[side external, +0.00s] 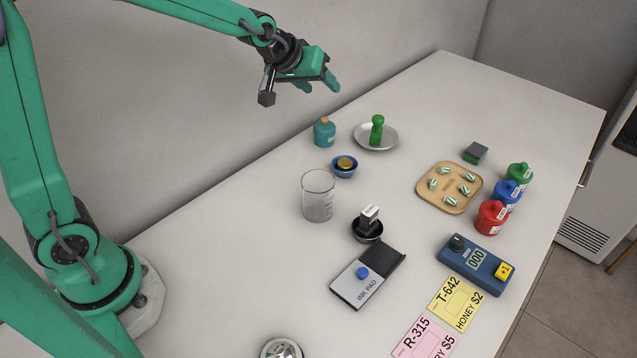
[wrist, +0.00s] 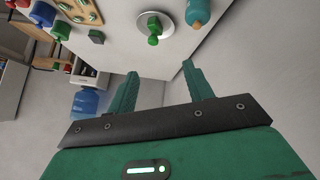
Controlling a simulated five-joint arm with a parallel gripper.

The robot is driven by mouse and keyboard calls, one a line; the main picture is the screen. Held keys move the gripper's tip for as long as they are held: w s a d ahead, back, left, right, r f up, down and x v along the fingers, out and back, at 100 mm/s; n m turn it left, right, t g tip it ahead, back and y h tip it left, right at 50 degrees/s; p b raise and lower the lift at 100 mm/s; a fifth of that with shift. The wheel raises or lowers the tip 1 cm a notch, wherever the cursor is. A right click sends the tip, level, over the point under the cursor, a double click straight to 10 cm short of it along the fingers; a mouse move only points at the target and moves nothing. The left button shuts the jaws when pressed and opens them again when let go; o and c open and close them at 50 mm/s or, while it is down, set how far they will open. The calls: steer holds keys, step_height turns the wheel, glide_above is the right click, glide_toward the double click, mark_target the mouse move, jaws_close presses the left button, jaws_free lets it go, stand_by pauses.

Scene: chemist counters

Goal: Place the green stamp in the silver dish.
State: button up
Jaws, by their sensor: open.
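The green stamp (side external: 377,130) stands upright in the silver dish (side external: 392,137) toward the back of the counter. In the wrist view the stamp (wrist: 154,32) is also inside the dish (wrist: 141,22), beyond my fingertips. My gripper (side external: 318,86) is raised above the counter, up and to the left of the dish in the side view. Its two fingers (wrist: 160,68) are spread apart with nothing between them. It touches neither the stamp nor the dish.
A teal bottle (side external: 325,133) stands just left of the dish. A blue bowl (side external: 344,166), a glass beaker (side external: 318,196) and a black bowl (side external: 366,232) stand nearer. A wooden tray (side external: 425,196) and red, blue and green pots (side external: 507,192) are to the right.

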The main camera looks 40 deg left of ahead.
steer(key=s+a+r+m+g, duration=0.1)
steer(key=s+m, duration=0.1)
steer(key=s, duration=1.2)
steer(key=s+a+r+m+g, duration=0.1)
steer(key=s+r+m, duration=0.1)
steer(key=s, duration=1.2)
steer(key=shift+s+a+g, duration=0.25)
steer(key=shift+s+g, duration=0.05)
steer(key=shift+g, duration=0.1)
